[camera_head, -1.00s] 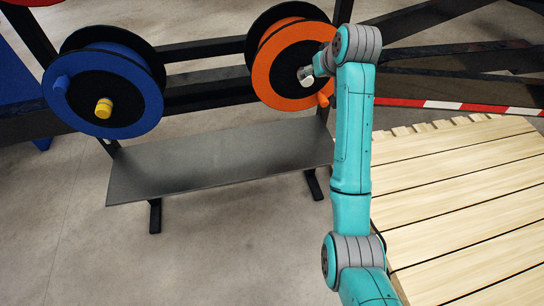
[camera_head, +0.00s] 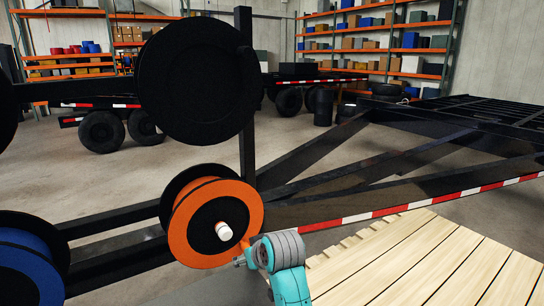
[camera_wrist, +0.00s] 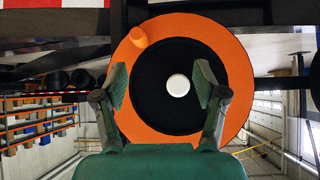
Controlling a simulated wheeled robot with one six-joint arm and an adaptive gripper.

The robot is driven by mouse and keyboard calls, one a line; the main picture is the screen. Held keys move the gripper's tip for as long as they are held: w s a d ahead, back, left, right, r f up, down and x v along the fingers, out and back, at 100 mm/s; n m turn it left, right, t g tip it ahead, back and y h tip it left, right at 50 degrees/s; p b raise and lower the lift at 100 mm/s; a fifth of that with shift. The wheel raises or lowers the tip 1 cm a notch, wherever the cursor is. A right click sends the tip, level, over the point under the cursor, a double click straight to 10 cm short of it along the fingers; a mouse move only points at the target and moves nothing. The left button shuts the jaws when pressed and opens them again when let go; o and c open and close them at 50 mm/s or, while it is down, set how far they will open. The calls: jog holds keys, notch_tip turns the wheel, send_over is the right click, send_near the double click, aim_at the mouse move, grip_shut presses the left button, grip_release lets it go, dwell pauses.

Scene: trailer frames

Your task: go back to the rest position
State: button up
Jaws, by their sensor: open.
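My gripper (camera_wrist: 160,84) is open and empty in the wrist view, its two fingers spread in front of the black hub of an orange reel (camera_wrist: 240,72). The reel's white round hub end (camera_wrist: 178,85) shows between the fingers, apart from both. An orange crank knob (camera_wrist: 138,37) sits at the upper left of the reel. In the head view my turquoise arm reaches up from the bottom, with its wrist just below and right of the orange reel (camera_head: 181,226). The fingers are too small to make out there.
A blue reel (camera_head: 25,268) is at lower left and a large black disc (camera_head: 196,80) hangs above the orange reel. A slatted wooden deck (camera_head: 430,265) lies right of my arm. Black trailer beams (camera_head: 400,190) cross behind. Shelves (camera_head: 375,45) stand far back.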

jog(key=s+d+f+m, duration=0.1)
jog(key=s+d+f, duration=0.1)
jog(key=f, duration=0.3)
jog(key=s+d+f, duration=0.2)
jog(key=d+f, duration=0.1)
jog(key=f, duration=0.2)
jog(key=s+d+f+m+t+h, duration=0.1)
jog(key=s+d+f+t, duration=0.1)
jog(key=s+d+f, duration=0.65)
jog(key=s+d+f+m+t+h, duration=0.1)
jog(key=s+d+f, duration=0.35)
jog(key=s, duration=0.75)
jog(key=s+d+m+t+h, duration=0.1)
jog(key=s+d, duration=0.1)
jog(key=s, duration=0.8)
jog(key=s+d+m+t, duration=0.1)
jog(key=s+d, duration=0.2)
jog(key=s, duration=0.6)
jog(key=s+d+r+t+h, duration=0.1)
jog(key=s+r, duration=1)
jog(key=s, duration=0.3)
jog(key=shift+s+d+r+m+t+h, duration=0.3)
jog(key=shift+d+m, duration=0.1)
